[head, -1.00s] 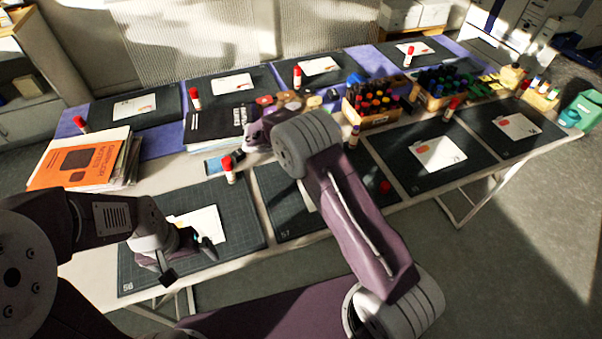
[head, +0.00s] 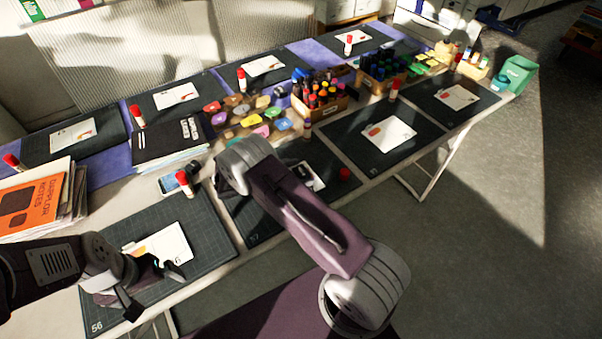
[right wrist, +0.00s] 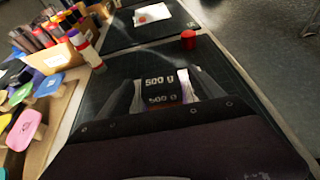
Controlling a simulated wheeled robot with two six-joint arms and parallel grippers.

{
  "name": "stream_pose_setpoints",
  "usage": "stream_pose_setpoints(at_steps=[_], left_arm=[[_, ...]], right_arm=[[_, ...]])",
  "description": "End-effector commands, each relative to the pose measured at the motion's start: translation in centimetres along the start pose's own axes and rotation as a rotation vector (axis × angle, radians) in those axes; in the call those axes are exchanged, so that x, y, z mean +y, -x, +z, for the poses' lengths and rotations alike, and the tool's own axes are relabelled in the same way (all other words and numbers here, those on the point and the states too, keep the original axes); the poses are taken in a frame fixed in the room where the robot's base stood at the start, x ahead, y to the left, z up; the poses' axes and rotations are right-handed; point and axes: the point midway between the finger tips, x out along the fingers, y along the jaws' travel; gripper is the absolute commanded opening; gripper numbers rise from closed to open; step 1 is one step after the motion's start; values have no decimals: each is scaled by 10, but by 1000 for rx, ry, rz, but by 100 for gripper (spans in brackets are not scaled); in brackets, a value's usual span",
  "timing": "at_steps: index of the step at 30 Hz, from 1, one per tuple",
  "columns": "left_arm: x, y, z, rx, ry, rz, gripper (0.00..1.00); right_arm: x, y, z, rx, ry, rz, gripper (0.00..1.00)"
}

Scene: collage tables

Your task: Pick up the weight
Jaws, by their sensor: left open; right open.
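The weight (right wrist: 160,92) is a small black block marked "500 g" in the right wrist view. It lies on a dark cutting mat, with a white card partly visible around it. My right gripper (right wrist: 164,80) is open, with one finger on each side of the weight; I cannot tell if they touch it. In the head view my right arm's forearm hides the right gripper and most of that spot. My left gripper (head: 150,288) is open and empty above the front left mat (head: 205,228), near a white card (head: 163,245).
A red cap (head: 343,174) lies on the same mat as the weight. A glue stick (head: 185,183) stands by the front left mat. Behind are colourful punches (head: 262,131) and a wooden box of markers (head: 325,105). Orange folders (head: 35,208) are stacked at left.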

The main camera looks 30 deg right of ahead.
Motion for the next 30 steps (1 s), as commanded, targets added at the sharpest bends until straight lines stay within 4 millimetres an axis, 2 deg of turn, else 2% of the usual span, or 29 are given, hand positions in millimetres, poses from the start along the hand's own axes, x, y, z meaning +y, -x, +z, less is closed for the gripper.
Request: stream_pose_setpoints(at_steps=[3,9,15,17,18,26,30], left_arm=[[0,1,0,0,0,0,100],[0,1,0,0,0,0,100],[0,1,0,0,0,0,100],[0,1,0,0,0,0,100],[0,1,0,0,0,0,100],[0,1,0,0,0,0,100],[0,2,0,0,0,0,100]], right_arm=[[-1,-11,0,0,1,-2,76],[0,-12,0,0,0,0,76],[0,-12,0,0,0,0,21],[0,-12,0,0,0,0,4],[0,-12,0,0,0,0,0],[0,-11,1,-1,-1,0,0],[0,-8,9,-1,-3,1,0]])
